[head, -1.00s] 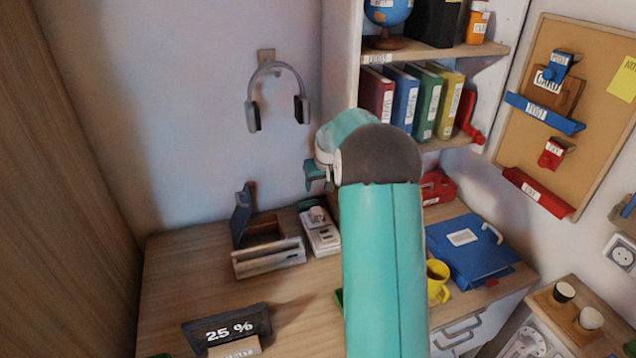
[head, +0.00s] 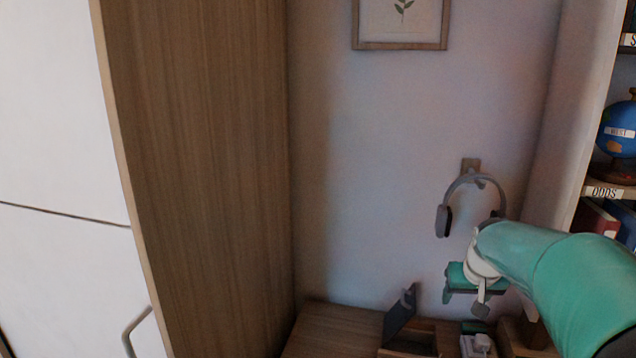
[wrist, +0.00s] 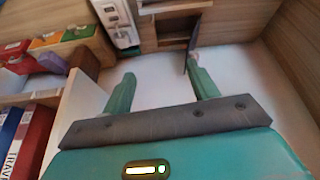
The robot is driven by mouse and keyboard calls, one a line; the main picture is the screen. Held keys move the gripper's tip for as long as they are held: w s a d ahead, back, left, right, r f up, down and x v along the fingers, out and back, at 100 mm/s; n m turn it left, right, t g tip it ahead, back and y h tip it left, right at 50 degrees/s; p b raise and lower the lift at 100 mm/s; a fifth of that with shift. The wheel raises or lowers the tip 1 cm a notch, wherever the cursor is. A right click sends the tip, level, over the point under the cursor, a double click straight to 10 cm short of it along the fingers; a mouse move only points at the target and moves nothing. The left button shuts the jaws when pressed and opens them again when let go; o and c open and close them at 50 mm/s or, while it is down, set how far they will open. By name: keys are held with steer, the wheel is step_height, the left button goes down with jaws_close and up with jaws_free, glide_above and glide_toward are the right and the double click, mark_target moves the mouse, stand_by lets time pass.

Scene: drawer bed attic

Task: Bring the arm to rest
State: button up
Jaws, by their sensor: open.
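My teal arm reaches in from the right edge of the head view. Its end, my gripper (head: 474,286), hangs in front of the wall just below the grey headphones (head: 463,195). In the wrist view my gripper (wrist: 160,88) shows two green fingers spread well apart, with nothing between them but pale wall. Part of the headphones is hidden behind my arm.
A desk (head: 334,330) with a wooden organiser (head: 408,340) lies below my gripper. Shelves with a globe (head: 619,128) and books stand at the right. A tall wooden panel (head: 200,180) and a white door with a handle (head: 135,330) fill the left.

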steer(key=s+a, duration=0.5)
steer(key=s, duration=0.3)
steer(key=s+a+r+n, duration=0.1)
steer(key=s+a, duration=0.4)
steer(key=s, duration=0.4)
steer(key=s+a+r+y, duration=0.1)
steer(key=s+a, duration=0.4)
steer(key=s, duration=0.4)
steer(key=shift+a+n+t, duration=0.3)
steer(key=shift+a+t, duration=0.05)
steer(key=shift+t, duration=0.05)
steer(key=shift+d, duration=0.1)
